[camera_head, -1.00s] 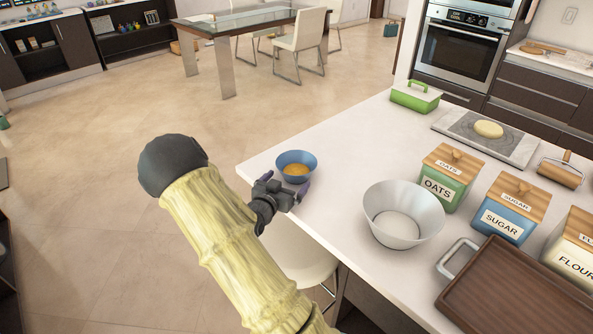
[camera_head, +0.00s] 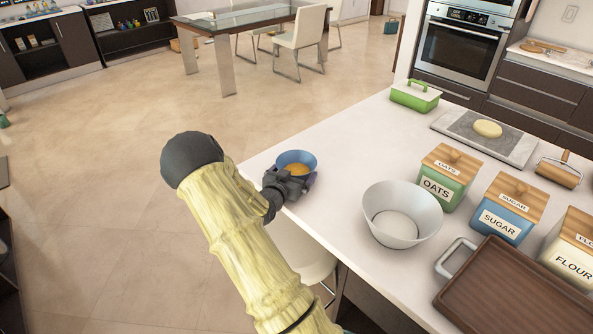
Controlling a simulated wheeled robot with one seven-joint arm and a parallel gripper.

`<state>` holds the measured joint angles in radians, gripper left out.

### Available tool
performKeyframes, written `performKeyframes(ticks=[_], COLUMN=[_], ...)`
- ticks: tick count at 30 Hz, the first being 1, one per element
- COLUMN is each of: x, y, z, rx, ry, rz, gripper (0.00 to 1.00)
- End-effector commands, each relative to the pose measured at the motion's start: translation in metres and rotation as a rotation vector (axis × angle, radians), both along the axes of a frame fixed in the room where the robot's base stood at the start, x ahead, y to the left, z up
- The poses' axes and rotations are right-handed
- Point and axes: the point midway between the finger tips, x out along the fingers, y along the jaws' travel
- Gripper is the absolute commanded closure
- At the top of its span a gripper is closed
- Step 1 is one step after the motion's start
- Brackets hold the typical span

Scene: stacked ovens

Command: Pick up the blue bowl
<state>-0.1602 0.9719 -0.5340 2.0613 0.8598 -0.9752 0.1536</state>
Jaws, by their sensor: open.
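The blue bowl (camera_head: 297,157) stands upright near the left end of the white counter, with something orange-yellow in it. My gripper (camera_head: 297,180) is at the bowl's near side and covers its lower front part. The jaws are open. The fingertips are small and dark here, so I cannot tell whether they touch the bowl or straddle its rim.
A larger white bowl (camera_head: 402,213) stands to the right on the white counter (camera_head: 345,150).

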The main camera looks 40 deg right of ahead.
Motion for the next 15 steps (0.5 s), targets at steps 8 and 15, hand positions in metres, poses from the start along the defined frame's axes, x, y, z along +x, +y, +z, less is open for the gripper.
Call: performKeyframes(ticks=[8, 15], x=[0.0, 0.0002], y=[0.0002, 0.0001], z=[0.0001, 0.0015], rx=[0.0, -0.001], ry=[0.0, -0.002], rz=[0.0, 0.0], gripper=[0.35, 0.37])
